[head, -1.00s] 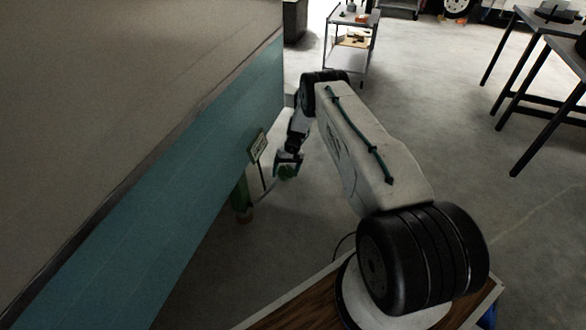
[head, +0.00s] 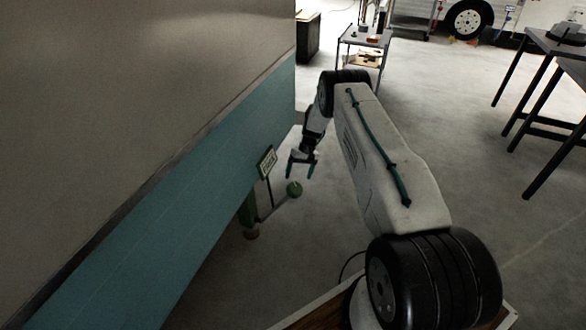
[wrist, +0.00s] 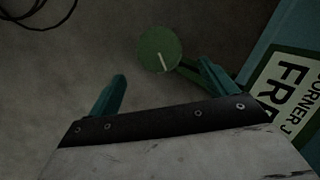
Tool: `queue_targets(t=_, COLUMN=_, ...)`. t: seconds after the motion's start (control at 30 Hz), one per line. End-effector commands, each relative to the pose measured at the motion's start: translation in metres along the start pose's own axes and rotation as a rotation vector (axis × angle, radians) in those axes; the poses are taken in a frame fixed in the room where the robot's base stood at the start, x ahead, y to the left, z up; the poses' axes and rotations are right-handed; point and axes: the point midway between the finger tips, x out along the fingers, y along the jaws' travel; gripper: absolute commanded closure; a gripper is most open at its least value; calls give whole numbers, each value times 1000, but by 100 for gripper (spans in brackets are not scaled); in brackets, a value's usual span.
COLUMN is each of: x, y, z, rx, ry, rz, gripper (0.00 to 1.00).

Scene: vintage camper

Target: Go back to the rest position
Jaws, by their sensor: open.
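My gripper (head: 301,168) hangs at the end of my arm, beside the teal lower wall of the camper, with its teal fingers spread and nothing between them. In the wrist view my gripper (wrist: 162,92) also shows apart fingers. A round green knob (head: 294,189) sits just below the fingertips in the head view, at the end of a thin bar. In the wrist view the green knob (wrist: 160,49) lies beyond the fingers, and a gap shows between them.
The camper wall (head: 215,165) fills the left. A small sign (head: 267,162) stands by it, above a green post (head: 249,210). A cart (head: 362,50) stands at the back and dark-legged tables (head: 552,100) at the right. The concrete floor between is clear.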

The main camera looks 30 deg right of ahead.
Motion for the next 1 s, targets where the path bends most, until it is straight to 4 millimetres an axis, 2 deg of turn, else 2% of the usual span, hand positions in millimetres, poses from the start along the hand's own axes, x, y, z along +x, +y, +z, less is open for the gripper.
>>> queue_targets(t=0.3, x=1, y=0, z=3, rx=33, ry=-12, rz=-1, gripper=15)
queue_targets(t=0.37, x=9, y=0, z=15, rx=56, ry=-47, rz=-3, gripper=15)
queue_targets(t=0.47, x=20, y=-1, z=45, rx=99, ry=-120, rz=-5, gripper=15)
queue_targets(t=0.5, x=12, y=-6, z=58, rx=115, ry=-148, rz=-1, gripper=15)
queue_targets(t=0.67, x=-32, y=-33, z=89, rx=140, ry=-201, rz=24, gripper=15)
queue_targets(t=0.77, x=-66, y=-53, z=107, rx=145, ry=-219, rz=46, gripper=15)
queue_targets(t=1.0, x=-163, y=-116, z=167, rx=136, ry=-236, rz=112, gripper=15)
